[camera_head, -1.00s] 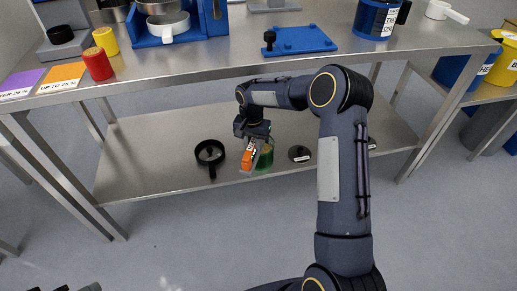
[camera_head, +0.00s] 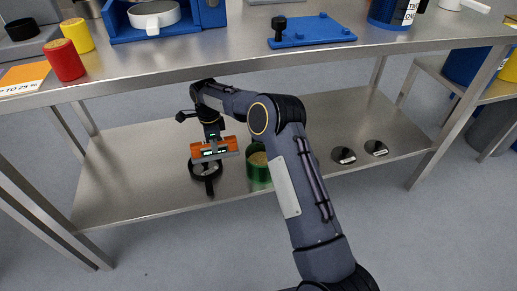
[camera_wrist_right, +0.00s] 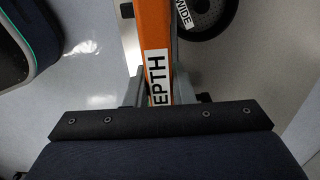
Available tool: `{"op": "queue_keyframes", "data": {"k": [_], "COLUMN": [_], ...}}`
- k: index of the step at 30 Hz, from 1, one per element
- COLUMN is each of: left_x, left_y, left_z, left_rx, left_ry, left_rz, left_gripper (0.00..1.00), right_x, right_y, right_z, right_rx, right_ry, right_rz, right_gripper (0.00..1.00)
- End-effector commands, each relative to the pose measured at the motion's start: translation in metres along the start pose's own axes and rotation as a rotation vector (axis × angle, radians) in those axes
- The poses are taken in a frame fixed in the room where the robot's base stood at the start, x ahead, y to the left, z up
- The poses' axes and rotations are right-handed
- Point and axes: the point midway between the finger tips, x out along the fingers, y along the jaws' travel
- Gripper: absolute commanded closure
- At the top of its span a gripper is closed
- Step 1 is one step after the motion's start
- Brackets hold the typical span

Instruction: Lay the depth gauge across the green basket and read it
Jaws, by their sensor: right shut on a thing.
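In the right wrist view the gauge (camera_wrist_right: 155,25) runs up from my right gripper (camera_wrist_right: 160,88) and shows the letters "EPTH". The green basket (camera_head: 259,177) stands upright on the lower shelf, with something tan inside; my forearm passes close in front of its upper right. The gauge is apart from the basket. My left gripper is out of view.
Two dark discs (camera_head: 343,155) (camera_head: 376,147) lie to the right. The worktop (camera_head: 200,68) overhangs the shelf. The shelf's left part is clear.

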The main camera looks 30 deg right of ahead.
Motion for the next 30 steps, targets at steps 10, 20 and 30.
{"op": "queue_keyframes", "data": {"k": [10, 20, 30], "left_x": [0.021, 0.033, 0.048], "left_y": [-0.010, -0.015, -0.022], "left_z": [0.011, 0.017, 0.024], "left_rx": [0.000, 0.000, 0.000], "left_ry": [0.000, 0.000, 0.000], "left_rz": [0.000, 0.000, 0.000], "left_gripper": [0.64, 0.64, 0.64], "right_x": [0.002, 0.000, 0.021], "right_y": [0.000, 0.000, 0.001], "right_z": [-0.092, -0.154, -0.174], "right_rx": [0.011, 0.006, 0.003], "right_ry": [0.001, 0.000, -0.001], "right_rz": [-0.003, -0.001, 0.001], "right_gripper": [1.00, 1.00, 1.00]}}
